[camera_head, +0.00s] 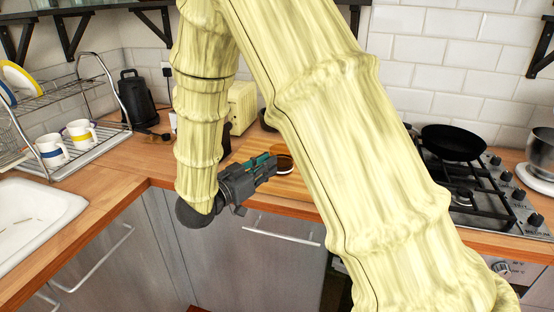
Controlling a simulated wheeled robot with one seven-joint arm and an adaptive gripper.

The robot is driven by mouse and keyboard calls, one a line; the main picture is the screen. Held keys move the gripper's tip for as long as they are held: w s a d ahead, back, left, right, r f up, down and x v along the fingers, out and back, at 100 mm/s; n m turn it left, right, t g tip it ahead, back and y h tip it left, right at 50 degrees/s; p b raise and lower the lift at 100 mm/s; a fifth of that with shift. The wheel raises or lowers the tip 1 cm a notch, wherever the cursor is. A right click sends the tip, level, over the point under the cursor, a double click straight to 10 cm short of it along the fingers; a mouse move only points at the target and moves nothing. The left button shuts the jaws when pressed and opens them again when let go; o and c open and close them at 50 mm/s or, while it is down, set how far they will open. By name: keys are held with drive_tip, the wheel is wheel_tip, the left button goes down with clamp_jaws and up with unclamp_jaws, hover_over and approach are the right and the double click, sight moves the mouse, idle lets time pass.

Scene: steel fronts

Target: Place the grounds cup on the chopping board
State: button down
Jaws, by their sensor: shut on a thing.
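My gripper (268,165) is above the counter's front edge, in the middle of the picture, pointing right. It is shut on a small round cup with a dark top and a pale rim, the grounds cup (285,165). My arm hides the right side of the cup. The chopping board (290,186) is a pale wooden slab lying on the counter below and around the cup. Much of the board is behind my gripper and arm. I cannot tell whether the cup touches the board.
A cream toaster (242,106) stands behind the gripper, with dark items beside it. A black kettle (137,98), a dish rack (70,112) with mugs, and a white sink (38,215) are at left. A gas hob (470,190) with a black pan (454,142) is at right.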

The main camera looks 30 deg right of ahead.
sight(275, 153)
drive_tip(key=w+d, duration=0.1)
drive_tip(key=d, duration=0.1)
drive_tip(key=w+d, duration=0.2)
drive_tip(key=w+d+p, duration=0.1)
drive_tip(key=w+d, duration=0.1)
drive_tip(key=shift+w+d+f, duration=0.2)
drive_tip(key=shift+w+f, duration=0.05)
drive_tip(key=shift+f, duration=0.15)
drive_tip(key=shift+w+d, duration=0.4)
drive_tip(key=shift+d, duration=0.1)
drive_tip(key=shift+f+p, duration=0.5)
drive_tip(key=shift+f, duration=1.3)
drive_tip(key=shift+f, duration=0.2)
drive_tip(key=c, duration=1.4)
unclamp_jaws()
drive_tip(key=shift+c, duration=0.2)
